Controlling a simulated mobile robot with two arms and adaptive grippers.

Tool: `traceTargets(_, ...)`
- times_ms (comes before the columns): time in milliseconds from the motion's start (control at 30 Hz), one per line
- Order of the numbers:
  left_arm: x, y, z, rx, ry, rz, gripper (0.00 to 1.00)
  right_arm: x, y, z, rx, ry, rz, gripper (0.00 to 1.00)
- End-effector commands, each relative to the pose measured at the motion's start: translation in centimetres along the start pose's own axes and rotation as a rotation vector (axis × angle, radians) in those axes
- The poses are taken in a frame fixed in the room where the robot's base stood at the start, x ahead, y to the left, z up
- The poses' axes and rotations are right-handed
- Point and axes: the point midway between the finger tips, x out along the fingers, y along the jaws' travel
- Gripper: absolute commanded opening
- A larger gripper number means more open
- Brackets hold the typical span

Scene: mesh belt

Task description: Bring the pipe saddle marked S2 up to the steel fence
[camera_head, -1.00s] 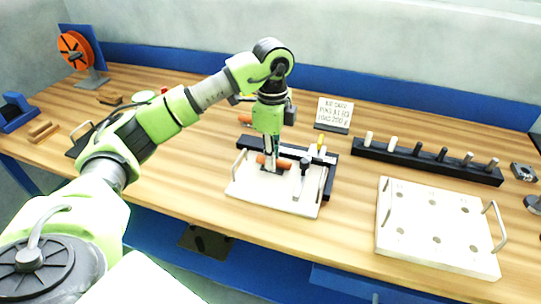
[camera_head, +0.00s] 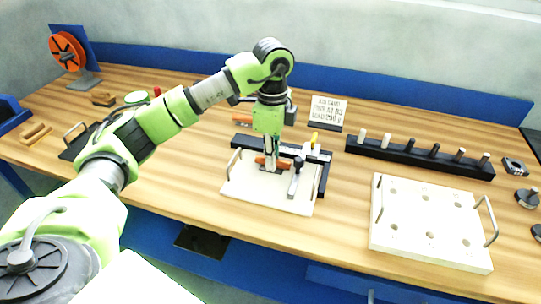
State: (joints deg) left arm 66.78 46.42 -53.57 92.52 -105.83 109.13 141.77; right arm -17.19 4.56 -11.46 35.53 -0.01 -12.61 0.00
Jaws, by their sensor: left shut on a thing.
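My left gripper (camera_head: 270,166) points down over a white board (camera_head: 248,193) in the middle of the table. It is shut on a small dark part low at the board, taken as the pipe saddle; its outline is mostly hidden by the fingers and no S2 mark is legible. An orange bar-like piece (camera_head: 283,164) shows beside the fingers. The steel fence looks like the grey bar (camera_head: 318,155) along the board's back, just behind the gripper. Whether the held part touches it, I cannot tell. My right gripper is not in view.
A clamp-like upright (camera_head: 295,177) stands right of the gripper on the board. A black rack (camera_head: 400,154) with several pegs and a white holed board (camera_head: 405,254) lie to the right. A sign (camera_head: 328,109) stands behind. The table between the two boards is clear.

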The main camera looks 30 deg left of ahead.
Motion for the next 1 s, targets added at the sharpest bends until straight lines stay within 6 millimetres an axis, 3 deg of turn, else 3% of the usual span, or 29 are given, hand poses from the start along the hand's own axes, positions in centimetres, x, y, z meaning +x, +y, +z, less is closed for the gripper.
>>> traceTargets(1000, -0.1, 0.0, -1.6, 0.001, 0.001, -0.001, 0.00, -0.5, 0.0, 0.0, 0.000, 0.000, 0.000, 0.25)
